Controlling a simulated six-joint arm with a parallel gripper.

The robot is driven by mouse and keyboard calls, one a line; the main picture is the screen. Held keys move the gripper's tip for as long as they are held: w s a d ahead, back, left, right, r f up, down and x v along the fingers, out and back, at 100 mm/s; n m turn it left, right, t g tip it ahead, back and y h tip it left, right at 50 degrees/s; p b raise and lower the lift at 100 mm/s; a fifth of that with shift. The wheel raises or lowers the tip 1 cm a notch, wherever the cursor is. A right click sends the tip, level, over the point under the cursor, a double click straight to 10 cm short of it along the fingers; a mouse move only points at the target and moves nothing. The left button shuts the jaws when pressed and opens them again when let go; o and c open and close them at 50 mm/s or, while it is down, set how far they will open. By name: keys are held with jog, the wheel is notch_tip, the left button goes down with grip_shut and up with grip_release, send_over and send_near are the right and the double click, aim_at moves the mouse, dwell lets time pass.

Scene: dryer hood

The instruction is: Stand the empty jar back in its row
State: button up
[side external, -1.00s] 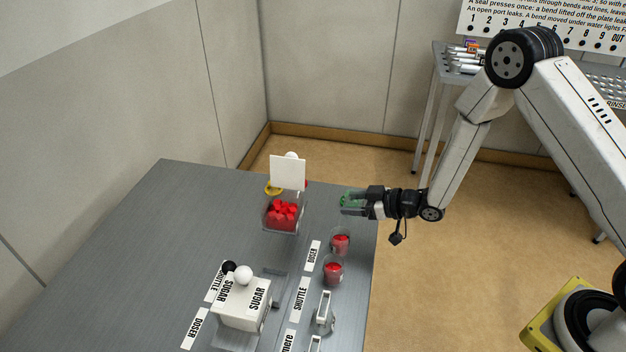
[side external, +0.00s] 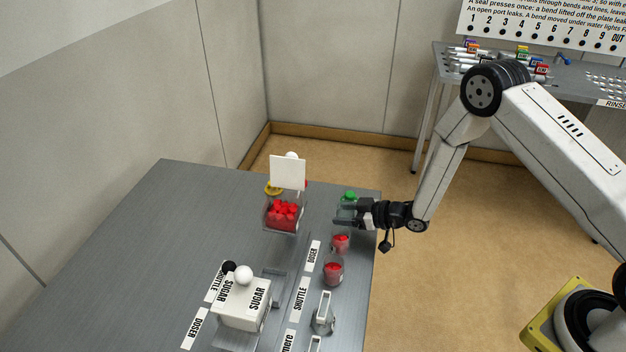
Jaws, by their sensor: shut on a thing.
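My gripper (side external: 346,214) is over the right part of the grey table, level and pointing left. It is shut on the empty jar (side external: 345,212), a small see-through shape that is hard to make out between the fingers. Two clear jars with red contents stand in a row along the table's right side. The nearer one to my gripper (side external: 341,243) is just below it in the picture, and the other (side external: 333,270) stands beyond that. I cannot tell whether the held jar touches the table.
A green-topped object (side external: 350,196) is just behind my gripper. A clear bin of red pieces (side external: 283,214) with a blank white card (side external: 287,172) stands to the left. The white SUGAR box (side external: 243,302) and metal holders (side external: 323,314) are at the front. The left table area is clear.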

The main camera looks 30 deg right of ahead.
jog(key=shift+f, duration=0.2)
jog(key=shift+f, duration=0.15)
jog(key=o, duration=1.3)
jog(key=v, duration=1.2)
